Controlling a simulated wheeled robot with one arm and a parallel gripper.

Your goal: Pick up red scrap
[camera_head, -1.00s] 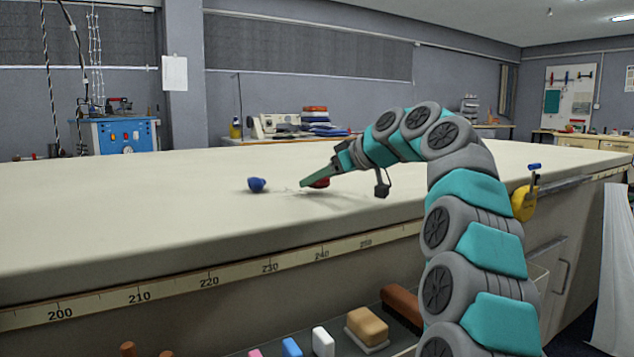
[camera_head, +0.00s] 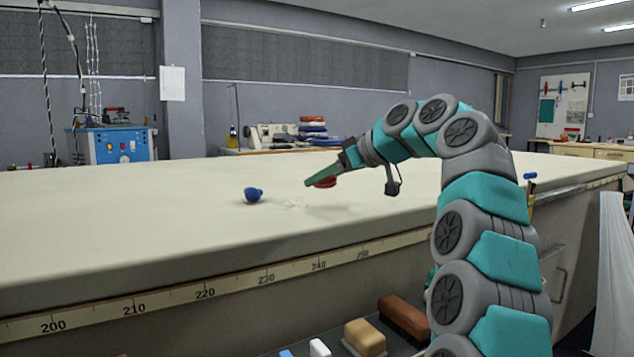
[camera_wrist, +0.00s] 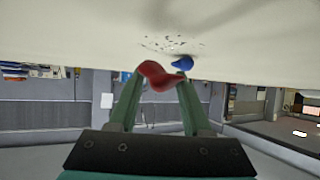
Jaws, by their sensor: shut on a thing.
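My gripper (camera_head: 312,183) is over the long cloth table (camera_head: 130,215), with its green fingers pointing left. It is shut on the red scrap (camera_head: 325,182), which shows partly behind the fingers in the head view. In the wrist view the red scrap (camera_wrist: 158,76) is a crumpled piece held between the tips of the two green fingers (camera_wrist: 160,88). It appears raised a little above the cloth, with a shadow below it.
A blue piece (camera_head: 253,194) lies on the table left of my gripper; it also shows in the wrist view (camera_wrist: 183,63). A numbered measuring strip (camera_head: 205,292) runs along the front edge. The table's left side is clear.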

